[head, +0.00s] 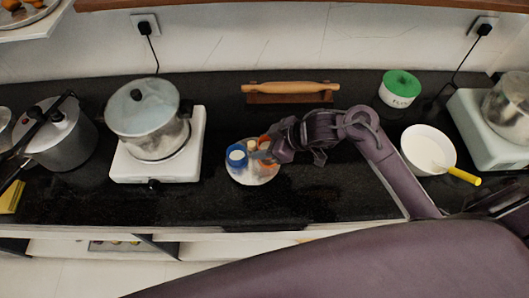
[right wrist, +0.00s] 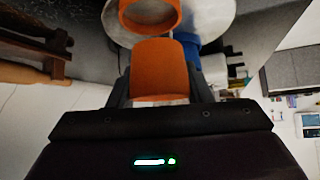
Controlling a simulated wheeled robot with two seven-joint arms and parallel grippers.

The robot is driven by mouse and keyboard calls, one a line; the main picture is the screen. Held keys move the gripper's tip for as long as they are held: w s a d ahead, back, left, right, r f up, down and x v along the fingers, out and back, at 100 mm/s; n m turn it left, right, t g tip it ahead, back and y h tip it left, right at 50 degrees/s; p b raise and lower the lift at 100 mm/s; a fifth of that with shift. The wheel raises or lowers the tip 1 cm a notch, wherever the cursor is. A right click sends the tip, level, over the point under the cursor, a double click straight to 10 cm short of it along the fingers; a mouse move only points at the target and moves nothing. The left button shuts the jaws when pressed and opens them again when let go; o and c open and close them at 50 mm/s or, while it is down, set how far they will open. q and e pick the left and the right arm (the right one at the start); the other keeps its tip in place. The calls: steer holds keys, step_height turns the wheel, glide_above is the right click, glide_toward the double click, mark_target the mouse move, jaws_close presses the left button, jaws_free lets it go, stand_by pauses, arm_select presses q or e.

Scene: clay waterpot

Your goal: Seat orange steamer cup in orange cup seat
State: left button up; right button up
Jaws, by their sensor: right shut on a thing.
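My right gripper (head: 265,155) is over the right side of a round pale steamer plate (head: 252,178). In the right wrist view its two fingers are shut on the orange steamer cup (right wrist: 160,66). The orange cup seat (right wrist: 150,17), a ring open in the middle, lies just beyond the cup on the plate. The cup and the ring look apart or barely touching; I cannot tell which. A blue cup seat (head: 237,157) with white inside stands at the plate's left, and blue also shows behind the held cup in the wrist view. My left gripper is not in view.
A lidded pot (head: 148,112) on a white stove (head: 135,165) stands left of the plate. A rolling pin (head: 290,88) rests on a rack behind. The counter front is clear.

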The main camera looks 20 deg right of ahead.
step_height(320, 180, down, 4)
steer(key=shift+r, duration=0.1)
steer(key=shift+f, duration=0.4)
steer(key=o, duration=1)
steer(key=shift+c, duration=0.2)
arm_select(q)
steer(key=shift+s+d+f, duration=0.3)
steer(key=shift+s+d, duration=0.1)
arm_select(e)
steer(key=shift+r, duration=0.1)
steer(key=shift+r, duration=0.25)
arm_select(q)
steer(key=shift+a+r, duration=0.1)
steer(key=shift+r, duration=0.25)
arm_select(e)
steer(key=v, duration=1.2)
steer(key=shift+f, duration=0.1)
